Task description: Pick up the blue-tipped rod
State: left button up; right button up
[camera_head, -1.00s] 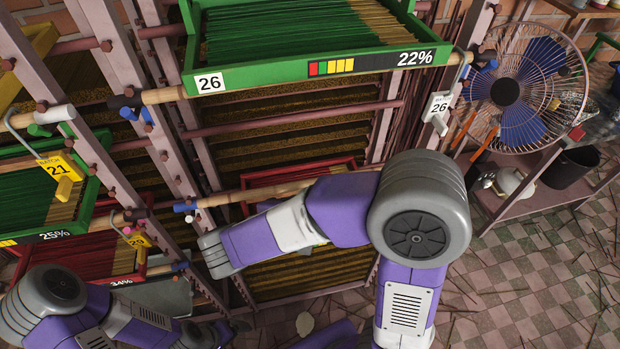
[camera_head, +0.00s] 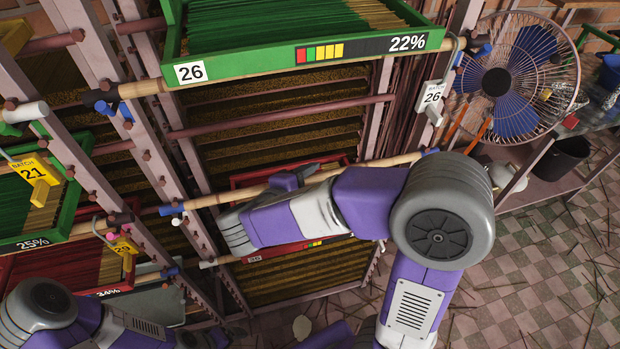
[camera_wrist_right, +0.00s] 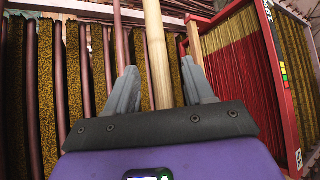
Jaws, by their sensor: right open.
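A pale bamboo rod (camera_head: 222,197) crosses the front of the rack below the upper green tray. A small dark blue tip (camera_head: 178,208) with white beside it shows near its left end. My right gripper (camera_head: 325,168) reaches to the middle of this rod; its fingers are partly hidden by my wrist. In the right wrist view, the gripper (camera_wrist_right: 162,88) is open, and a bamboo rod (camera_wrist_right: 156,45) runs lengthwise between its two grey fingers, with gaps on both sides.
A red tray (camera_wrist_right: 245,65) of red sticks lies close beside the right gripper in the wrist view. A green tray (camera_head: 290,62) marked 26 is above. Rack posts (camera_head: 160,150) stand at left; a fan (camera_head: 512,80) stands at right.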

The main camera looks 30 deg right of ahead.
grip_shut()
jog(key=shift+r, duration=0.1)
dwell(0.4)
